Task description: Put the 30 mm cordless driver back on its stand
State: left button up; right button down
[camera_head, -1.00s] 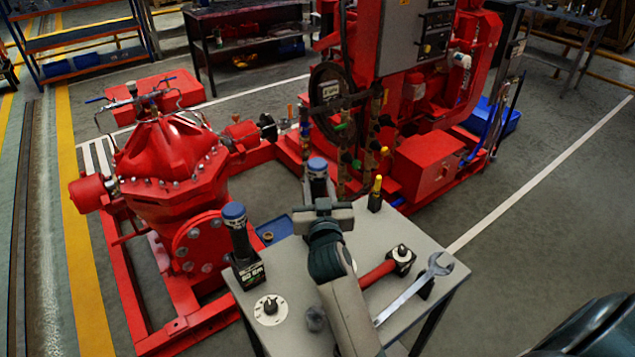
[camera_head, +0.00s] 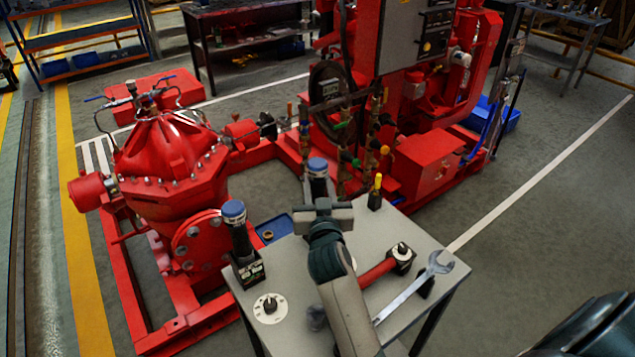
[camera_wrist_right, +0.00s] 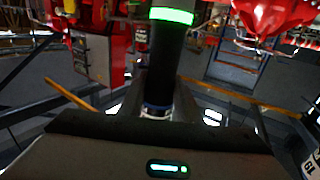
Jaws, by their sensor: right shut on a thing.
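My right gripper (camera_head: 328,213) is shut on a driver (camera_head: 317,180), a dark cylinder with a blue end cap held upright at the table's far edge. In the right wrist view, its dark body (camera_wrist_right: 160,65) has a glowing green ring and rises from the gripper. A second blue-capped driver (camera_head: 238,232) stands upright in a black labelled base (camera_head: 248,271) at the table's left. A white disc with a black peg (camera_head: 270,307) lies in front of it; I cannot tell whether it is the stand. Size marks are unreadable. My left gripper is not in view.
The grey table (camera_head: 285,265) also holds a red-handled tool (camera_head: 378,272), a large wrench (camera_head: 412,290), a yellow-handled tool (camera_head: 377,187) and a small grey object (camera_head: 316,317) beside my arm. The red pump (camera_head: 165,165) and engine frame stand close behind.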

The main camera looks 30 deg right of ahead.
jog(key=shift+f+b, duration=0.45)
jog(key=shift+f, duration=0.1)
jog(key=c, duration=1.2)
grip_release()
jog(key=shift+f, duration=0.15)
